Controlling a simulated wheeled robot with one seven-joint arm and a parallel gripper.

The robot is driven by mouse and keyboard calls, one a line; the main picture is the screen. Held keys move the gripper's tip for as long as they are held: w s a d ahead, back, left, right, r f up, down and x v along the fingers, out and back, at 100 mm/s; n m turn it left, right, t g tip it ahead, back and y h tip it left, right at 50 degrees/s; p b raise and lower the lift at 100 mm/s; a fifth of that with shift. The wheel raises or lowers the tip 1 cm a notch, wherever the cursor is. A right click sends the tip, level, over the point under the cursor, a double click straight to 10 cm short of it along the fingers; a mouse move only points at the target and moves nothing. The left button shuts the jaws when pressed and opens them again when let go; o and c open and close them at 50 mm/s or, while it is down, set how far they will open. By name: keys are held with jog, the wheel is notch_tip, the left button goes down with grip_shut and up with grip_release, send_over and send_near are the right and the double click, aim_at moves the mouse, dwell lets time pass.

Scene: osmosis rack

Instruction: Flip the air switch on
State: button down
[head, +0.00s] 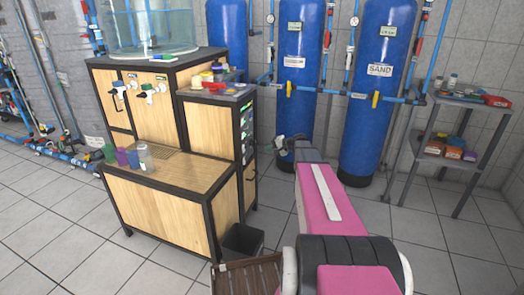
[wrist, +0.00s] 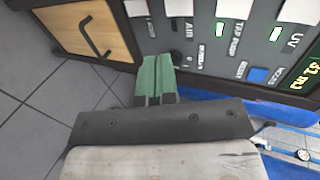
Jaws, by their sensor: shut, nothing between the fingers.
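The control panel (wrist: 225,60) is on the side of the wooden cabinet, and its edge also shows in the head view (head: 248,130). The AIR label (wrist: 190,28) is near the top middle of the wrist view. The air switch cannot be clearly made out; a dark shape (wrist: 179,59) sits below the label, right beside my fingertips. My gripper (wrist: 163,60) has green fingers that are shut together with nothing between them. The tips are at or very near the panel; contact cannot be told. In the head view my gripper (head: 283,146) is by the cabinet's right side.
Green lights (wrist: 275,33) are lit by other labels, including UV (wrist: 294,40). A blue switch (wrist: 257,75) is lower right. A dark handle (wrist: 90,37) sticks out from the wooden door. Blue tanks (head: 296,65) stand behind; a black bin (head: 243,240) is on the floor.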

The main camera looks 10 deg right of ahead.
aim_at(244, 149)
jog(key=shift+r+x, duration=0.2)
jog(key=shift+x, duration=1.85)
jog(key=shift+r+x, duration=0.15)
jog(key=shift+x, duration=1.95)
jog(key=shift+r+x, duration=0.2)
jog(key=shift+x, duration=1.85)
jog(key=shift+w+a, duration=0.2)
jog(key=shift+a, duration=0.1)
jog(key=shift+w+a+f, duration=0.1)
jog(key=shift+r, duration=0.85)
